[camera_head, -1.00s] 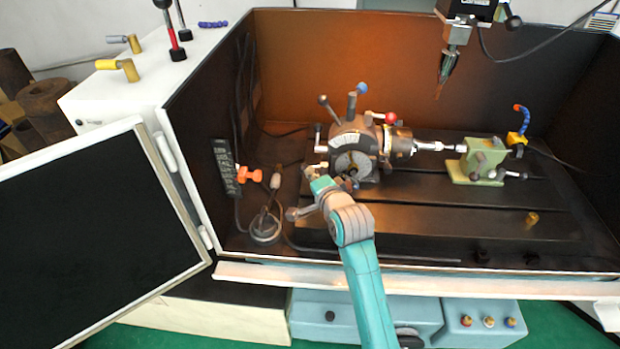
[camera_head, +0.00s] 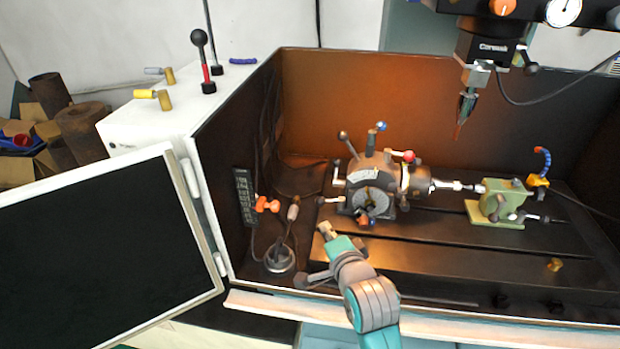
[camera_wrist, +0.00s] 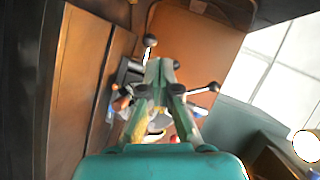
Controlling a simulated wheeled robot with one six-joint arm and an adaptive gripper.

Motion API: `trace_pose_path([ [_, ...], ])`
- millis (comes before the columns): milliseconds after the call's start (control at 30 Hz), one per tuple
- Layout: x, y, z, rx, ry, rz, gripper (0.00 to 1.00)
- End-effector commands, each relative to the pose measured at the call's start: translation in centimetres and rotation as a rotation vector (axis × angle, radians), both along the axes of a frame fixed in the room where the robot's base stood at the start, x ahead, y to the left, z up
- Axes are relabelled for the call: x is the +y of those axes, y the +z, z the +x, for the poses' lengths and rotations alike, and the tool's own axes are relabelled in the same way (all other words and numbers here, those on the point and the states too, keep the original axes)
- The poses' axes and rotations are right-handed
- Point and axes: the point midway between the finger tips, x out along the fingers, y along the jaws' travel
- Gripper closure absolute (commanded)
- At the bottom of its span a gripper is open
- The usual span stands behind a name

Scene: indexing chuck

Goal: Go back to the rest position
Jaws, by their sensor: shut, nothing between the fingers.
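My gripper (camera_head: 326,231) is at the end of my teal and grey arm, in front of and a little left of the indexing chuck (camera_head: 372,202) in the head view. A gap shows between them, and the gripper holds nothing. In the wrist view my gripper's fingers (camera_wrist: 160,68) come together at their tips. The dark chuck with its ball-ended levers (camera_wrist: 205,88) lies beyond the fingers there and is partly hidden by them. In the head view a shaft runs from the chuck to the green tailstock (camera_head: 498,202).
The enclosure's left door (camera_head: 100,250) stands open at the left. A round metal base (camera_head: 279,259) with a hose stands left of my wrist. An orange-handled part (camera_head: 267,204) is on the left wall. A spindle head (camera_head: 482,50) hangs above right. The front sill (camera_head: 260,303) runs below my arm.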

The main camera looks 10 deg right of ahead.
Motion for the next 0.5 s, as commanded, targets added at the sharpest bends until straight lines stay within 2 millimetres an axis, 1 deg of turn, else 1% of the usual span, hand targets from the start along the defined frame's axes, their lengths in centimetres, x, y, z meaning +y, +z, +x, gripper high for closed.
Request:
trace_pose_path([
  [67,0.0,0.0,-0.1,0.000,0.000,-0.001,1.00],
  [167,-0.1,-0.6,-0.5,0.000,0.002,-0.013,1.00],
  [267,-0.5,-2.2,-1.9,-0.001,0.009,-0.053,1.00],
  [367,-1.1,-4.5,-4.2,-0.005,0.022,-0.119,1.00],
  [500,-2.0,-7.5,-8.2,-0.016,0.042,-0.226,1.00],
])
